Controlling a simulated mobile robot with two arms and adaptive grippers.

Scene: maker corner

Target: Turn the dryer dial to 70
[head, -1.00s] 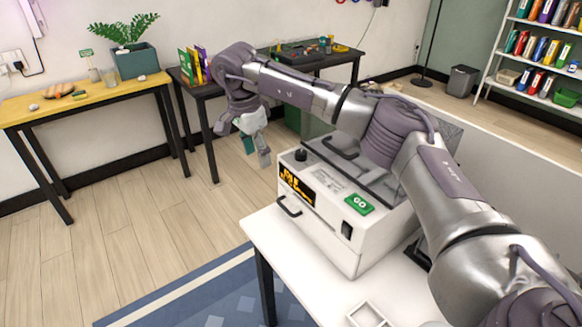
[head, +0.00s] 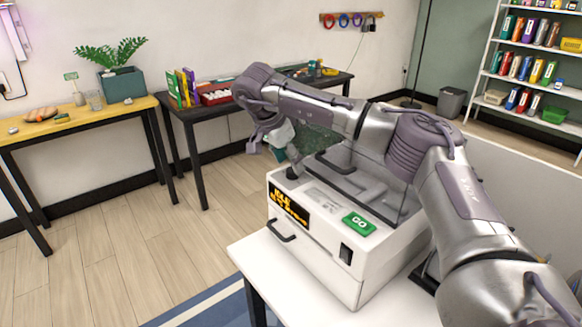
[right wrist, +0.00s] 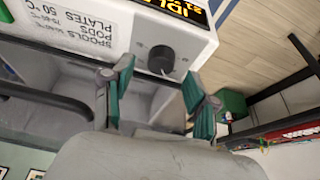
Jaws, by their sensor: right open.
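The dryer is a white box (head: 325,262) on a white table, with an amber display (head: 289,208), a green GO button (head: 358,223) and a clear lid. Its dark round dial (head: 292,173) is at the top left corner. In the right wrist view the dial (right wrist: 161,59) shows a pale pointer mark; the setting is not readable. My right gripper (head: 291,160) is open just above the dial. Its green-padded fingers (right wrist: 158,72) lie either side of the dial in the wrist view; contact is unclear. My left gripper is out of view.
A printed label (right wrist: 82,37) with temperatures is beside the dial. A dark handle (head: 281,231) sticks out from the dryer's front. A black table (head: 187,113) with books and a red box stands behind. Open floor (head: 140,235) lies to the left.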

